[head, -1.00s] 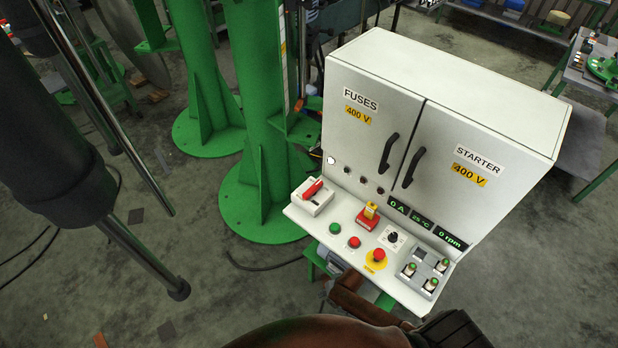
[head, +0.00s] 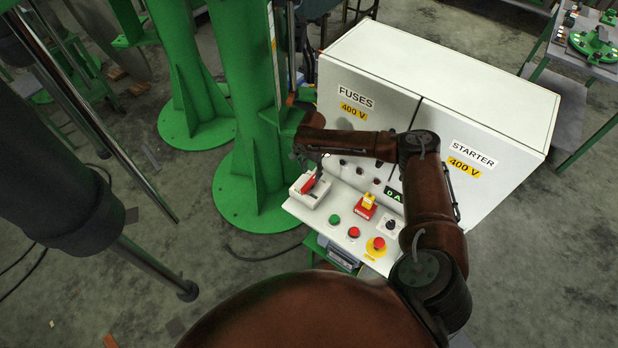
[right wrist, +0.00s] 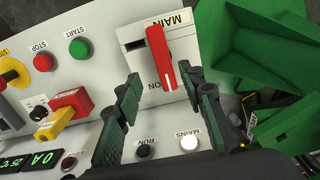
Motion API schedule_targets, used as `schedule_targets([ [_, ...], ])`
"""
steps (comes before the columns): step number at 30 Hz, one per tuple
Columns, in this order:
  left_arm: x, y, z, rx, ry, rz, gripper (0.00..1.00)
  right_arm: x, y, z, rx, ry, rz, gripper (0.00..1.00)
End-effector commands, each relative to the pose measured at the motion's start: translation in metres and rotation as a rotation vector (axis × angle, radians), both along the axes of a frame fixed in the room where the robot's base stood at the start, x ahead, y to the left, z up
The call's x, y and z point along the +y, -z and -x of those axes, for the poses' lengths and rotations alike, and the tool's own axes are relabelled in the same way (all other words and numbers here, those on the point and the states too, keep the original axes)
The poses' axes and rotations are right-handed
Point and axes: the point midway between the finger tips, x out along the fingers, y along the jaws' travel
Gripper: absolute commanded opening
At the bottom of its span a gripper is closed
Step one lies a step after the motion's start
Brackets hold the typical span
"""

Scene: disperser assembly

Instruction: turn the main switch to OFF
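The main switch is a white box (head: 321,190) with a red handle (head: 309,184) at the left end of the control panel. In the right wrist view, its red handle (right wrist: 161,58) stands nearly upright in the picture on the white box, beside inverted MAIN and ON lettering. No OFF lettering is readable. My right gripper (head: 309,162) is above the switch in the head view. In the right wrist view, my right gripper (right wrist: 161,78) is open, its fingers apart on either side of the handle's lower end; contact cannot be seen. My left gripper is out of view.
The white cabinet (head: 430,75) rises behind the panel. A yellow-red switch (head: 368,203), green start button (head: 334,219), red stop button (head: 354,232) and emergency button (head: 379,243) sit close by. A green column (head: 247,110) stands left of the switch.

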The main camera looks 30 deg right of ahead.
Motion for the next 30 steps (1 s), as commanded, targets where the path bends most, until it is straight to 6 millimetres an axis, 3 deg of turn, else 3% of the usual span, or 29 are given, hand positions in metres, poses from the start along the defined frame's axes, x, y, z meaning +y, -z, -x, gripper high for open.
schedule_targets([
  [6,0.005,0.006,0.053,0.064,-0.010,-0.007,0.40,0.003,0.039,-0.004,0.004,-0.005,0.001,0.36],
  [9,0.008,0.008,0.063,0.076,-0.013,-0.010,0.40,0.002,0.052,-0.004,0.003,-0.005,0.000,0.36],
  [14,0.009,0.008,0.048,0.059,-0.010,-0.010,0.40,0.001,0.065,-0.004,0.002,-0.005,0.001,0.36],
  [21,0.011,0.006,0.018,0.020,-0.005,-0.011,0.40,0.000,0.067,-0.003,0.001,-0.004,-0.001,0.36],
  [23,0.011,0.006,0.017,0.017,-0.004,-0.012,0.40,0.000,0.067,-0.003,0.001,-0.004,-0.001,0.36],
  [30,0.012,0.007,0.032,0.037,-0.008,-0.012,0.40,0.000,0.066,-0.003,0.001,-0.004,-0.001,0.20],
])
